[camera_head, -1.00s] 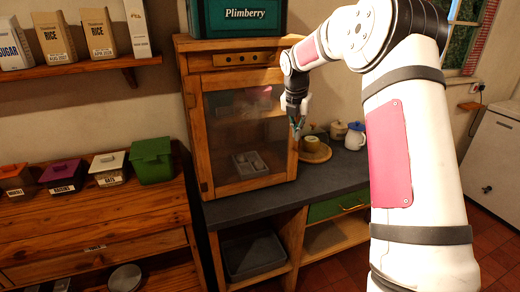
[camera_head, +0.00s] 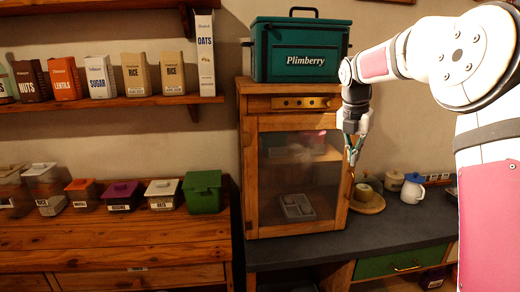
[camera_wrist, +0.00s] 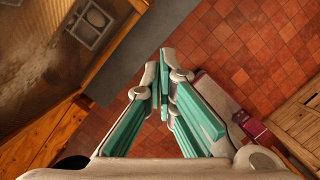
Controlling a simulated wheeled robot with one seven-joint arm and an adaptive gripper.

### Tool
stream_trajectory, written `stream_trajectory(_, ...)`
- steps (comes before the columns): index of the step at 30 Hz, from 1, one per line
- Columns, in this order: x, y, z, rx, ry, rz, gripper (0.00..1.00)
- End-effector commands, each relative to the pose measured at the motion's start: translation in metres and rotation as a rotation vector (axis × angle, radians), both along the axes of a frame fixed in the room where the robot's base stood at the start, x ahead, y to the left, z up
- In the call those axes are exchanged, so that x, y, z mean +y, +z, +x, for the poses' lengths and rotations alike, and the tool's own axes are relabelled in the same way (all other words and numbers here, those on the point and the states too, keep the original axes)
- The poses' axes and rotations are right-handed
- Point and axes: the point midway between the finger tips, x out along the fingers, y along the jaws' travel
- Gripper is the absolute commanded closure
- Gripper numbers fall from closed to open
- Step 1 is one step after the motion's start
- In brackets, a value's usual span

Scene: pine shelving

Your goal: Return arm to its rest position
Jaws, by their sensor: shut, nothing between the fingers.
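My gripper (camera_head: 353,157) hangs pointing down at the right front edge of the wooden glass-door cabinet (camera_head: 250,185) in the head view. Its green-padded fingers are shut and hold nothing. In the wrist view the fingertips (camera_wrist: 164,75) meet, with the tiled floor behind them. My white arm comes in from the right and bends down to the gripper. The cabinet door is closed, and a grey tray (camera_head: 297,207) shows through its glass. I cannot tell whether the gripper touches the cabinet.
A green Plimberry box (camera_head: 300,62) stands on the cabinet. Right of the cabinet, the dark counter (camera_head: 400,230) holds a round wooden board (camera_head: 372,203) and a white jug (camera_head: 412,190). Boxes line the upper left shelf (camera_head: 110,102); lidded bins, including a green one (camera_head: 203,192), stand below.

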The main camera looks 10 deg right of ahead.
Motion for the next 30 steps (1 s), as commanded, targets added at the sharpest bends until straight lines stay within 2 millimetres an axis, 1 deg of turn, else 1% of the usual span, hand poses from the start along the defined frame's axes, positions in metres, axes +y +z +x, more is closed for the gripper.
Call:
stream_trajectory(2, 0.010, 0.007, -0.006, -0.015, -0.038, 0.002, 1.00)
stream_trajectory(5, 0.030, 0.022, -0.023, -0.054, -0.148, 0.010, 1.00)
stream_trajectory(8, 0.057, 0.040, -0.051, -0.112, -0.319, 0.033, 1.00)
stream_trajectory(12, 0.090, 0.058, -0.097, -0.204, -0.588, 0.090, 1.00)
stream_trajectory(16, 0.116, 0.066, -0.143, -0.284, -0.843, 0.167, 1.00)
stream_trajectory(19, 0.133, 0.068, -0.180, -0.341, -1.044, 0.241, 1.00)
stream_trajectory(23, 0.150, 0.064, -0.228, -0.401, -1.309, 0.356, 1.00)
stream_trajectory(24, 0.155, 0.060, -0.243, -0.413, -1.390, 0.395, 1.00)
stream_trajectory(26, 0.162, 0.054, -0.265, -0.427, -1.514, 0.459, 1.00)
stream_trajectory(27, 0.165, 0.050, -0.279, -0.434, -1.597, 0.501, 1.00)
stream_trajectory(30, 0.174, 0.036, -0.310, -0.434, -1.790, 0.606, 1.00)
